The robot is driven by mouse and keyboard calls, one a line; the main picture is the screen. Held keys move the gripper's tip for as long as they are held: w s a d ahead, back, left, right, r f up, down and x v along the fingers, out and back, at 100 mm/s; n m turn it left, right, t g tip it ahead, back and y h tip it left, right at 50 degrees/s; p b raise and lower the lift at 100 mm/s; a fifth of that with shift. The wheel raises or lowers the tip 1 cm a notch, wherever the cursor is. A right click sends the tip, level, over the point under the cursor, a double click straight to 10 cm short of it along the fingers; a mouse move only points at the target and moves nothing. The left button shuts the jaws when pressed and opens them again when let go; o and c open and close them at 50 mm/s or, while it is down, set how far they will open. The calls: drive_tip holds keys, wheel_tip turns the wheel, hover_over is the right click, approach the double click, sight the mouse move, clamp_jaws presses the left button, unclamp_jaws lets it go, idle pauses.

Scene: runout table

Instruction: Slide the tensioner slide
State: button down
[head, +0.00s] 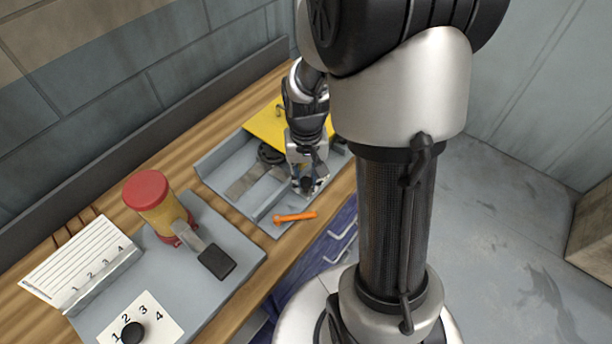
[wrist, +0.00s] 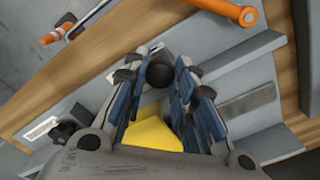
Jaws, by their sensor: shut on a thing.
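My gripper (head: 307,186) reaches down over the right part of a grey metal unit on the wooden table. In the wrist view my gripper (wrist: 160,80) has its blue-padded fingers closed in on both sides of a round black knob (wrist: 160,71), which I take to be the tensioner slide's knob. The fingers hide most of what lies below the knob. In the head view the grey unit (head: 215,165) has a flat dark strip (head: 246,180) on its bed and a yellow cover (head: 268,125) behind. The yellow part (wrist: 152,132) also shows between the fingers.
An orange handle (head: 295,216) lies at the unit's front edge, close to my gripper. To the left, a grey panel (head: 215,215) carries a red-topped yellow cylinder (head: 150,200), a black pedal-like pad (head: 216,262) and a numbered dial (head: 133,332). Blue drawers (head: 335,235) are below the table.

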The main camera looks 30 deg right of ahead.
drive_tip(key=shift+s+a, duration=0.25)
drive_tip(key=shift+a, duration=0.4)
drive_tip(key=shift+s+a, duration=0.25)
drive_tip(key=shift+a, duration=0.4)
drive_tip(key=c, duration=1.3)
unclamp_jaws()
drive_tip(key=shift+r, duration=0.1)
wheel_tip(320, 180, up, 12)
